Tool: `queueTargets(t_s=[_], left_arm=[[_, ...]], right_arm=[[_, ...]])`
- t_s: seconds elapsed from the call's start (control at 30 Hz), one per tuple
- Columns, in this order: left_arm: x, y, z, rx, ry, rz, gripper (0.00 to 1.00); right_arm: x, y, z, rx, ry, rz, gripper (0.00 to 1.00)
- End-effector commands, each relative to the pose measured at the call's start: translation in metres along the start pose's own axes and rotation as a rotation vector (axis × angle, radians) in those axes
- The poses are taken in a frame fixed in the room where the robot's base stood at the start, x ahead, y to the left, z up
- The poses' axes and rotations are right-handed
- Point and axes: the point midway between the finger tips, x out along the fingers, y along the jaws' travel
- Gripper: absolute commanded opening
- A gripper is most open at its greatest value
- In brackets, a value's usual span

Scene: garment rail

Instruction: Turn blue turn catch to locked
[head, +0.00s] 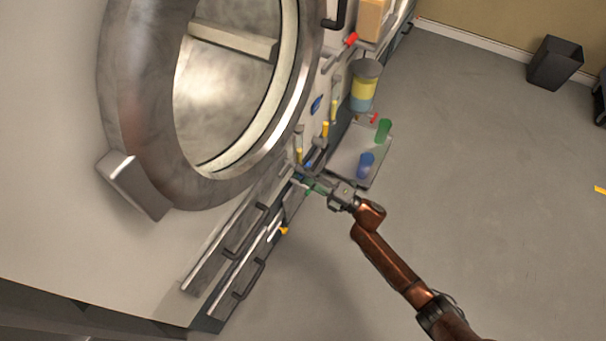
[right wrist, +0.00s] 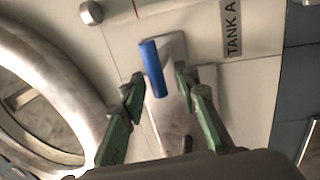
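The blue turn catch (right wrist: 153,68) shows in the right wrist view as a blue bar on a grey metal plate (right wrist: 174,112), slightly tilted from the picture's vertical. My right gripper (right wrist: 161,86) has its green fingers apart, one on each side of the bar's lower end, with gaps showing. I cannot tell how far the fingertips are from the plate. In the head view my right gripper (head: 299,176) is at the machine's front, below and right of the round door, and largely covers the catch area. My left gripper is not in view.
A large round metal door ring (head: 144,90) stands left of my right gripper. A "TANK A" label (right wrist: 232,27) is right of the catch. A shelf (head: 346,163) with blue and green cups is close to my right arm. Drawer handles (head: 248,280) are below.

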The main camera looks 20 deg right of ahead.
Motion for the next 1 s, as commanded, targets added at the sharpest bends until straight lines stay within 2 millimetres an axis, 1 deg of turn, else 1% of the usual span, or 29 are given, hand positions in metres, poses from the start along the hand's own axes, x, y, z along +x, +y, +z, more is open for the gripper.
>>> queueTargets(t_s=[0.13,0.23,0.5,0.6,0.7,0.83,1.0], left_arm=[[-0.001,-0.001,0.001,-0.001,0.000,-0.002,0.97],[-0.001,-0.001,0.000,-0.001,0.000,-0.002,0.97],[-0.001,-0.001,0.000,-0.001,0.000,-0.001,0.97],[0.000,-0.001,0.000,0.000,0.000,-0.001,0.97],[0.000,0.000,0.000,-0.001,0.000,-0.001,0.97],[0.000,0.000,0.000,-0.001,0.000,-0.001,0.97],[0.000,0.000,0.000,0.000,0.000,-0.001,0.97]], right_arm=[[-0.006,0.000,0.000,0.000,-0.001,-0.001,0.29],[-0.020,-0.001,0.000,0.000,-0.002,-0.002,0.29],[-0.076,-0.001,0.000,0.001,-0.002,-0.003,0.29],[-0.095,-0.001,0.000,0.000,-0.003,-0.002,0.29],[-0.108,-0.001,0.001,0.000,-0.003,-0.003,0.29],[-0.118,0.000,0.000,-0.001,-0.001,0.000,0.29],[-0.122,0.000,0.000,-0.001,-0.002,0.000,0.29]])
